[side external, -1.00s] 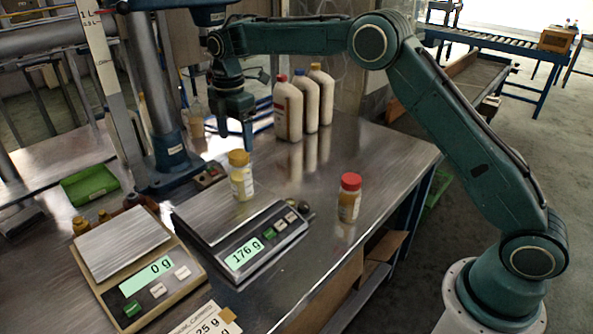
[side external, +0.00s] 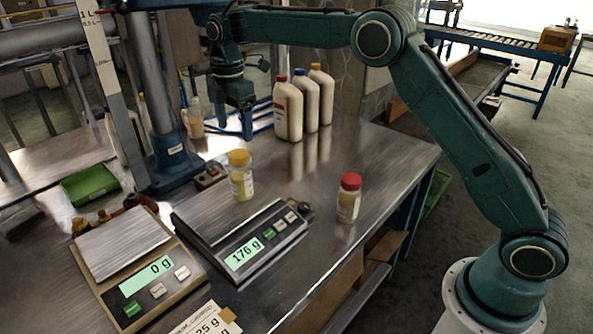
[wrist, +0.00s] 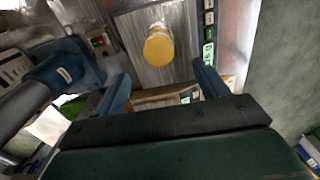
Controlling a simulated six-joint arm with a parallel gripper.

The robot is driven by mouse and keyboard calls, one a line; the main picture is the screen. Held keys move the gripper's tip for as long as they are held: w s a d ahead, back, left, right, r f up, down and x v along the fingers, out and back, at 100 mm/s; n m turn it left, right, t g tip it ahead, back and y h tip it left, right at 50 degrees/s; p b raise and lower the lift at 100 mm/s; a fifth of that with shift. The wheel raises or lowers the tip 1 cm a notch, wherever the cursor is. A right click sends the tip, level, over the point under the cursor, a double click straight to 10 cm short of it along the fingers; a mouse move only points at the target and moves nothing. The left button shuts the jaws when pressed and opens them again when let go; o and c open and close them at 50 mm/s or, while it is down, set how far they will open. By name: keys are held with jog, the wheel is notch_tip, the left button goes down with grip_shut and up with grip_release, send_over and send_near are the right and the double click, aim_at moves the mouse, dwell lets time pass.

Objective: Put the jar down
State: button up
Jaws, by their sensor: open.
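A jar with a yellow lid (side external: 242,187) stands upright on the pan of the right-hand scale (side external: 195,229), whose display reads 176 g. From above, the wrist view shows mostly its yellow lid (wrist: 159,47) on the metal pan. My gripper (side external: 233,132) is open and empty, above and apart from the jar. In the wrist view its two blue fingers (wrist: 162,85) are spread wide with nothing between them. Another jar with a red lid (side external: 348,207) stands on the metal table (side external: 390,160) to the right of the scale.
A second scale (side external: 125,245) at the left reads 0 g and its pan is empty. A metal column (side external: 165,130) rises behind the scales. Several white bottles (side external: 290,108) stand at the back, and a green tray (side external: 90,185) lies at the left.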

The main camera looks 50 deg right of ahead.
jog(key=s+d+r+m+t, duration=0.1)
jog(key=s+d+r+m, duration=0.25)
jog(key=s+r, duration=0.5)
jog(key=s+d+r+m+t, duration=0.2)
jog(key=s+r+m, duration=0.3)
jog(key=s, duration=0.6)
jog(key=s+d+f+m+t, duration=0.1)
jog(key=s+f+m, duration=0.2)
jog(key=s, duration=0.7)
jog(key=s+f+m+t, duration=0.1)
jog(key=s+f+m, duration=0.3)
jog(key=s, duration=0.7)
jog(key=shift+s+d+m+t, duration=0.3)
jog(key=shift+d+m, duration=0.1)
jog(key=shift+m, duration=0.75)
dwell(0.5)
